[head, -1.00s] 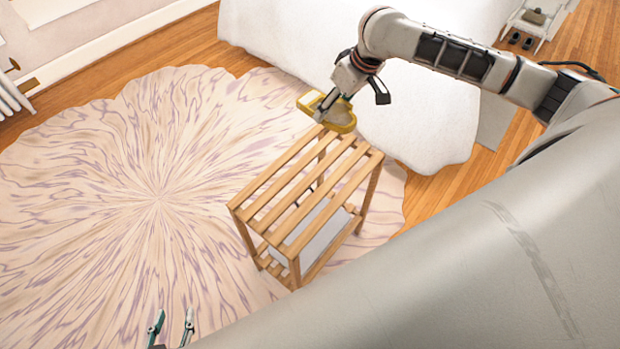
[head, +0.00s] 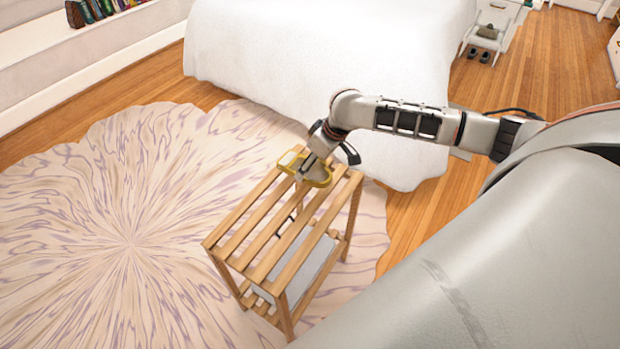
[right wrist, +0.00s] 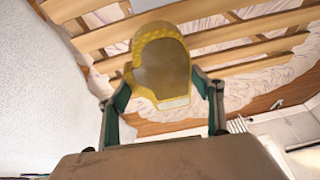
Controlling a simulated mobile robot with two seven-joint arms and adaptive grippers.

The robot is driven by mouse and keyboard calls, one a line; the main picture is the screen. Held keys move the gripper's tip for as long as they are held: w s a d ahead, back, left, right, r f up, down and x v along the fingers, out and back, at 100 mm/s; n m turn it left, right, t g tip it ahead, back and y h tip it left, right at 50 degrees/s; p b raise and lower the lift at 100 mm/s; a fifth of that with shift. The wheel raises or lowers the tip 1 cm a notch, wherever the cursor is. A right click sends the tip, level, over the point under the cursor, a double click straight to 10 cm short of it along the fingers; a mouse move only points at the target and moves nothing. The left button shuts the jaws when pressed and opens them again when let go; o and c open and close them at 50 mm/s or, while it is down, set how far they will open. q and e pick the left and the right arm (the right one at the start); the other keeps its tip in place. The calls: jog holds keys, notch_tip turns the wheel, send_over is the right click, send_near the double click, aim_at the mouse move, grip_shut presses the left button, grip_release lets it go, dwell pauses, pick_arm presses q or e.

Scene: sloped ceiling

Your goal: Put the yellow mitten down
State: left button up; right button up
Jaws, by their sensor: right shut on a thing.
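The yellow mitten (head: 318,182) is at the far end of the slatted wooden rack (head: 262,222), at about the height of its top slats. I cannot tell whether it touches them. My right gripper (head: 305,172) is shut on the mitten. In the right wrist view the mitten (right wrist: 160,65), yellow with a grey-brown middle, sits between the two green-sided fingers (right wrist: 163,92), with the rack's slats (right wrist: 215,38) behind it. My left gripper is out of the head view now.
The rack stands on a round patterned rug (head: 110,220), and its top is otherwise bare. A white-covered bed (head: 300,60) is just behind the rack and my right arm. A white chair (head: 487,38) stands farther back on the wooden floor.

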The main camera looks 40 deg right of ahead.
notch_tip(320, 180, down, 6)
jog(key=shift+r+b, duration=0.1)
jog(key=shift+b, duration=0.75)
jog(key=shift+r, duration=0.1)
jog(key=o, duration=1)
jog(key=shift+o, duration=0.5)
jog(key=shift+f, duration=0.2)
